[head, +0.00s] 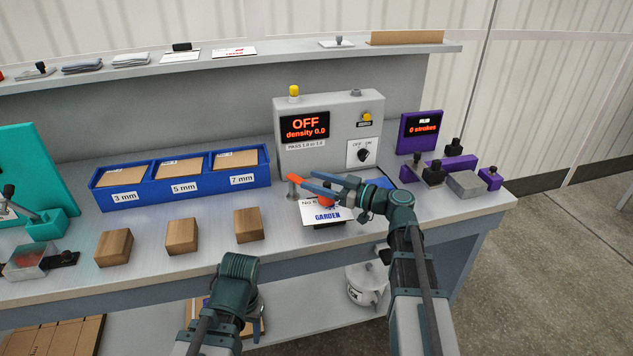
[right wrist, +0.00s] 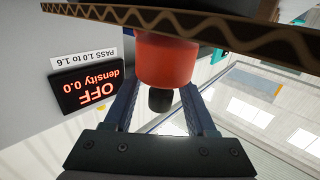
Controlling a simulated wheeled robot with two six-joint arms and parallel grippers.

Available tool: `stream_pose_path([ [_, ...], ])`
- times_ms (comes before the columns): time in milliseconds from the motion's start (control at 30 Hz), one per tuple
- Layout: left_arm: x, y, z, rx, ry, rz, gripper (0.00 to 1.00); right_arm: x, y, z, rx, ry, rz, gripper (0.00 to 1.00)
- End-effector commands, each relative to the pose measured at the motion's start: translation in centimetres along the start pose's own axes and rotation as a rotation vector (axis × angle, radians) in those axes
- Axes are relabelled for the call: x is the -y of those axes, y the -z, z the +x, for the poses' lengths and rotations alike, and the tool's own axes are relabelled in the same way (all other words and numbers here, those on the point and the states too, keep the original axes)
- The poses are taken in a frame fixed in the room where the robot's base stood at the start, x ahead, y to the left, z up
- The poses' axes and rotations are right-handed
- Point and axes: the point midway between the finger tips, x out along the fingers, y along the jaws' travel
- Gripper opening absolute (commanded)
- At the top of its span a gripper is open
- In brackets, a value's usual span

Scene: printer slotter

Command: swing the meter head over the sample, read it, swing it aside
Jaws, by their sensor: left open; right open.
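The meter box (head: 375,120) stands at the back of the bench. Its display (head: 305,126) reads OFF and density 0.0, and shows upside down in the right wrist view (right wrist: 90,88). A printed GARDEN card (head: 322,216) lies before the box; I take it for the sample. My right gripper (head: 322,188) is open above the card. Its fingers (right wrist: 160,105) lie either side of a red cylinder with a black end (right wrist: 168,62), apparently the meter head; contact is unclear. An orange piece (head: 297,179) shows near the fingertips. My left gripper (head: 254,308) is open, low before the bench, mostly hidden.
A rotary OFF/ON switch (head: 364,154) is on the box. A purple device (head: 420,131) stands right. A corrugated edge (right wrist: 110,14) crosses the right wrist view.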

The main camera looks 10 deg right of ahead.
Motion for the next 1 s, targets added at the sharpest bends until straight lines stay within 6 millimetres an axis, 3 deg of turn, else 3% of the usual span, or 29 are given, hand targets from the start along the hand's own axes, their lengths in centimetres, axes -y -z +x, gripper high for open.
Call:
stream_pose_path([
  [133, 0.00, 0.00, 0.00, 0.000, 0.000, 0.000, 0.55, 0.01, 0.00, -0.02, 0.000, 0.000, 0.000, 0.55],
  [433, 0.00, 0.00, 0.00, 0.000, 0.000, 0.000, 0.55, 0.01, 0.00, -0.04, 0.000, 0.000, 0.000, 0.01],
  [1000, 0.00, 0.00, 0.00, 0.000, 0.000, 0.000, 0.55, 0.01, -0.01, -0.05, 0.000, 0.000, 0.000, 0.00],
])
